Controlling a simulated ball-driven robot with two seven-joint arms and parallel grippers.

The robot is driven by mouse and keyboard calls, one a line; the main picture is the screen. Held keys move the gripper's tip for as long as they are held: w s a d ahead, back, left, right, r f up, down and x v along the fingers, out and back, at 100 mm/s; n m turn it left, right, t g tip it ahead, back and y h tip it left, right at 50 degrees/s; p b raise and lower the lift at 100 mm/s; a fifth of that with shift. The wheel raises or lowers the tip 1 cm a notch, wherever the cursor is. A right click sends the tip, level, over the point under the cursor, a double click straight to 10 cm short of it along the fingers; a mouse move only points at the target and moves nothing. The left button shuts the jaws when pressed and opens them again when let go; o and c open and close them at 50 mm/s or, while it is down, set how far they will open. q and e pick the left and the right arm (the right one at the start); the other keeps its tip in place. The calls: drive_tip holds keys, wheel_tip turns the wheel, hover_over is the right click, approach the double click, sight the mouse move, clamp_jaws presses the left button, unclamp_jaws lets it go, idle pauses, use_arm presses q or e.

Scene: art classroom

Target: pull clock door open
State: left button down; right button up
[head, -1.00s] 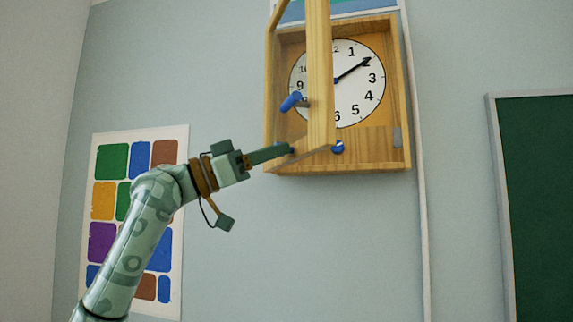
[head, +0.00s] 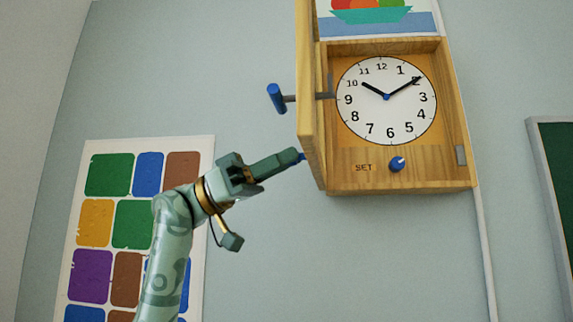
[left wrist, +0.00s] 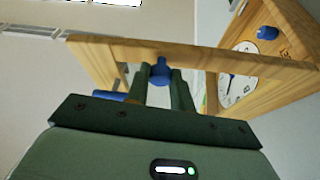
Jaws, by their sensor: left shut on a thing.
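The wooden wall clock (head: 400,186) shows its white dial (head: 387,115) and a blue SET knob (head: 397,164) in the head view. Its clock door (head: 307,90), hinged on the left, stands swung out, nearly edge-on to the head camera. A blue T-shaped handle (head: 277,98) sticks out to the left of the door. My left gripper (head: 298,156) is at the door's lower edge. In the left wrist view the fingers (left wrist: 160,85) are shut on a small blue door knob (left wrist: 160,70) on the wooden frame (left wrist: 225,62). My right gripper is out of view.
A poster of coloured squares (head: 140,228) hangs on the wall at left. A picture of a fruit bowl (head: 375,18) is above the clock. A green board (head: 557,200) is at the far right. The wall below the clock is clear.

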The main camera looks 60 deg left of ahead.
use_arm(q)
drive_tip(key=shift+a, duration=0.15)
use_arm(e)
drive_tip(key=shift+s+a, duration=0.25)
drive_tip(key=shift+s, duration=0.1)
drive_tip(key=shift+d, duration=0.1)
use_arm(q)
drive_tip(key=c, duration=1.2)
unclamp_jaws()
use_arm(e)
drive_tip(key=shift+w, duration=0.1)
use_arm(q)
drive_tip(key=b+v, duration=0.6)
drive_tip(key=v, duration=1)
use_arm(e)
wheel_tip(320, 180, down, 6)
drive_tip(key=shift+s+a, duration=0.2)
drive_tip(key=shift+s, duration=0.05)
use_arm(q)
drive_tip(key=shift+w+a+f, duration=0.1)
drive_tip(key=shift+f, duration=0.05)
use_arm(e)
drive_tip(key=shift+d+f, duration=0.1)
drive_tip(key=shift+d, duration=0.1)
